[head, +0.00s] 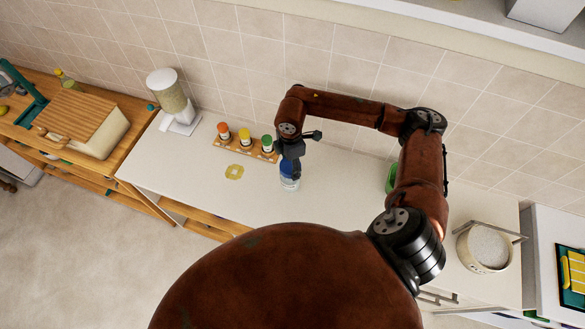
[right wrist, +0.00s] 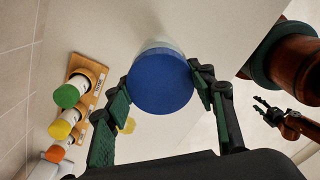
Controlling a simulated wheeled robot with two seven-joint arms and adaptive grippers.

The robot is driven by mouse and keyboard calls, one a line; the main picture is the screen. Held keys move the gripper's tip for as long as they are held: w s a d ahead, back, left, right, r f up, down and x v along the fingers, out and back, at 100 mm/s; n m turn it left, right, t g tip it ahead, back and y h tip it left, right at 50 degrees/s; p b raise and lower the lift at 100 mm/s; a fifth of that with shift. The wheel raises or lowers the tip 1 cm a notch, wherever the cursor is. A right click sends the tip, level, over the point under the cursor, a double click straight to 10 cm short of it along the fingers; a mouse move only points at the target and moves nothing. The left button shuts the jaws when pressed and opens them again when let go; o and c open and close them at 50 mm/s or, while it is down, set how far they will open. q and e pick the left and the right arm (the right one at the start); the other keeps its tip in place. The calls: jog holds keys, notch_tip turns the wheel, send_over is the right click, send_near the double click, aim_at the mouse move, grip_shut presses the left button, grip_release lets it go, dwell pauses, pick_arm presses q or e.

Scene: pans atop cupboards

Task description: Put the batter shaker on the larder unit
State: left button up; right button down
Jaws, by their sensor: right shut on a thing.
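The batter shaker (head: 289,182) appears as a clear bottle with a blue lid, upright over the white counter; I cannot tell whether its base touches the counter. My right gripper (head: 291,166) reaches down from above and is shut on it. In the right wrist view the blue lid (right wrist: 161,82) sits between both fingers of the right gripper (right wrist: 162,92). My left gripper (right wrist: 264,107) shows small at the right of the right wrist view, its fingers apart and empty. It is not seen in the head view. I cannot tell which unit is the larder unit.
The white counter (head: 225,205) has free room left of the shaker. A dispenser (head: 173,100), wooden unit with bread box (head: 85,122), green item (head: 390,178) and pot (head: 484,249) also show.

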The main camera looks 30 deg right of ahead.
jog(key=f, duration=0.1)
jog(key=f+p, duration=0.1)
jog(key=shift+d+f, duration=0.3)
jog(key=shift+f, duration=0.1)
jog(key=shift+f+p, duration=0.25)
jog(key=shift+p, duration=0.05)
jog(key=shift+f, duration=0.15)
jog(key=c, duration=0.9)
grip_release()
jog(key=shift+f, duration=0.1)
jog(key=shift+o, duration=0.2)
jog(key=shift+r, duration=0.25)
notch_tip(320, 180, up, 12)
jog(key=b, duration=0.3)
jog(key=shift+f, duration=0.1)
